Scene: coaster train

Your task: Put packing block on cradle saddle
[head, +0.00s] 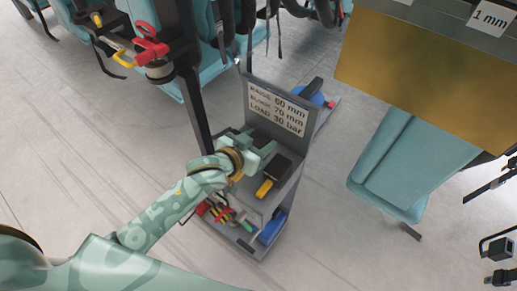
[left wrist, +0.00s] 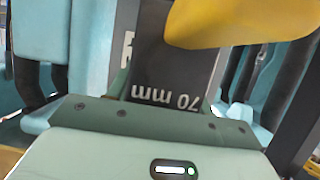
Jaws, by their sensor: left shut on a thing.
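My left gripper (head: 256,152) is over the top shelf of a grey cart, shut on a dark block. In the left wrist view this packing block (left wrist: 165,65) is dark grey, shows "70 mm" upside down, and sits just beyond the green gripper body (left wrist: 155,120). A yellow part covers its upper end in that view. In the head view the gripper largely hides the block, and I cannot tell whether it touches the shelf. I cannot make out the cradle saddle for certain. My right gripper is not in view.
The grey cart (head: 290,190) has an upright sign (head: 277,108) reading raise 90 mm, block 70 mm, load 30 bar. A black item (head: 277,167) with a yellow part lies beside my gripper. Coloured tools fill the lower shelf. A brass-coloured panel (head: 425,75) hangs at upper right.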

